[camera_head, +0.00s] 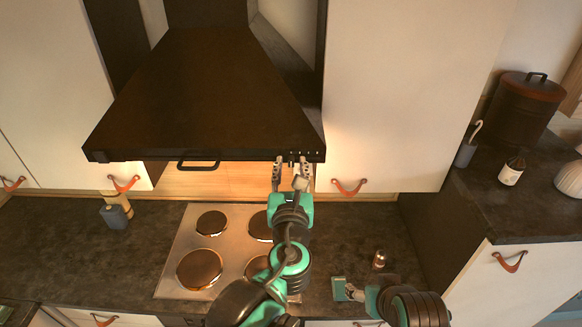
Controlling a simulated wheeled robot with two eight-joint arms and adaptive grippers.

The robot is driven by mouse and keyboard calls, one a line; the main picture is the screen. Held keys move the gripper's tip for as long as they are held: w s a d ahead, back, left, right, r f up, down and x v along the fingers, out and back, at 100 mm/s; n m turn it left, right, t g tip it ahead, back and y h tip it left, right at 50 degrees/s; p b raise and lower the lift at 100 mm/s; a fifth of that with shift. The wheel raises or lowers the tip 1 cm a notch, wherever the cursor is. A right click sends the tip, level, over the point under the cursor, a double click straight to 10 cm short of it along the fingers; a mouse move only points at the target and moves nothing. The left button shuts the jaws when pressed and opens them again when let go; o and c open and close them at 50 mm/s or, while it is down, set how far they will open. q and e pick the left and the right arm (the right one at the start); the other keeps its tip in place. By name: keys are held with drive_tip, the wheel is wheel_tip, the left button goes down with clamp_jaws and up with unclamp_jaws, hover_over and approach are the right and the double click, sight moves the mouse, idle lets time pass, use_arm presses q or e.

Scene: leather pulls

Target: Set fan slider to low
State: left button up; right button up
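The dark range hood (205,95) hangs above the stove. Small controls, which seem to include the fan slider (291,157), sit at the right end of its front edge; the slider's setting is too small to read. My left gripper (292,163) is raised to this edge from below, with its two fingers apart, one on each side of the slider area. I cannot tell whether a finger touches it. My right gripper (346,291) is low, over the front of the counter right of the stove; its fingers are not clear.
The stove (183,257) with several round hotplates lies below my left arm. A small brown shaker (379,260) stands near my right gripper. White cabinets (400,90) flank the hood.

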use_arm(q)
drive_tip(key=shift+c, duration=0.3)
clamp_jaws()
drive_tip(key=shift+d+b, duration=0.3)
drive_tip(key=shift+d, duration=0.75)
drive_tip(key=shift+o, duration=0.3)
unclamp_jaws()
drive_tip(key=shift+a, duration=0.1)
drive_tip(key=shift+s, duration=0.1)
drive_tip(key=s, duration=1.2)
